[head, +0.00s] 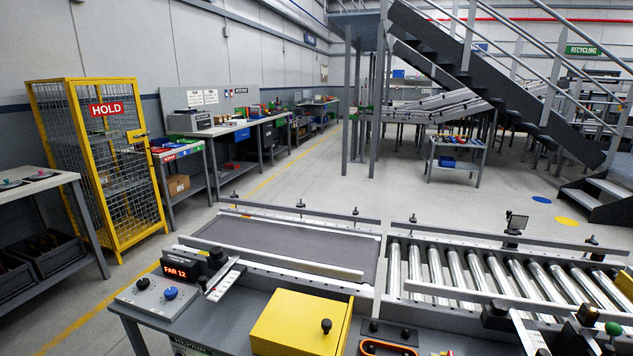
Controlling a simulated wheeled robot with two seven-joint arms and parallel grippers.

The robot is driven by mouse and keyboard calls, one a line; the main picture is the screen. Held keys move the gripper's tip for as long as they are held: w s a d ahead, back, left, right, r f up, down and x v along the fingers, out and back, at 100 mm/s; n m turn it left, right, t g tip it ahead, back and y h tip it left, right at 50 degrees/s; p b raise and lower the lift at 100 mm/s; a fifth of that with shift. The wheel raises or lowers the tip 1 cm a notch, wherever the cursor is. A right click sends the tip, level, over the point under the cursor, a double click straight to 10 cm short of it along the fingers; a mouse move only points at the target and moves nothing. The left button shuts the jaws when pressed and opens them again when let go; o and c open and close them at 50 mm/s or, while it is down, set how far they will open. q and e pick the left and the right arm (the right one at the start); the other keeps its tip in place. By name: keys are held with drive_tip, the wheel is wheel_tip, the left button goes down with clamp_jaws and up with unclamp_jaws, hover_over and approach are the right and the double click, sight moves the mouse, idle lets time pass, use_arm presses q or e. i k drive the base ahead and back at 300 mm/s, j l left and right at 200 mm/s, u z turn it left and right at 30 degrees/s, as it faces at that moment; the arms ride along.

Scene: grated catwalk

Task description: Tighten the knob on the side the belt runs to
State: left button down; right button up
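A dark belt (300,246) lies in a conveyor frame in the middle front. A roller section (470,272) adjoins its right end. A black knob (216,256) stands by a pale slotted plate (223,280) at the belt's near left corner. Another black knob (587,314) sits at the lower right, near a green knob (613,328). Small black knobs, such as one at the far rail (301,206), top the rail posts. A red display (177,272) reads "FAR 12". I cannot tell the belt's running direction. Neither gripper is in view.
A yellow box (300,322) with a black knob (326,326) sits front middle. A yellow cage (100,165) marked HOLD stands left. Stairs (520,100) rise right. The floor (330,180) behind the conveyor is open.

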sight(172, 291)
drive_tip(key=j+u, duration=0.15)
drive_tip(key=u, duration=0.8)
drive_tip(key=i+j, duration=0.25)
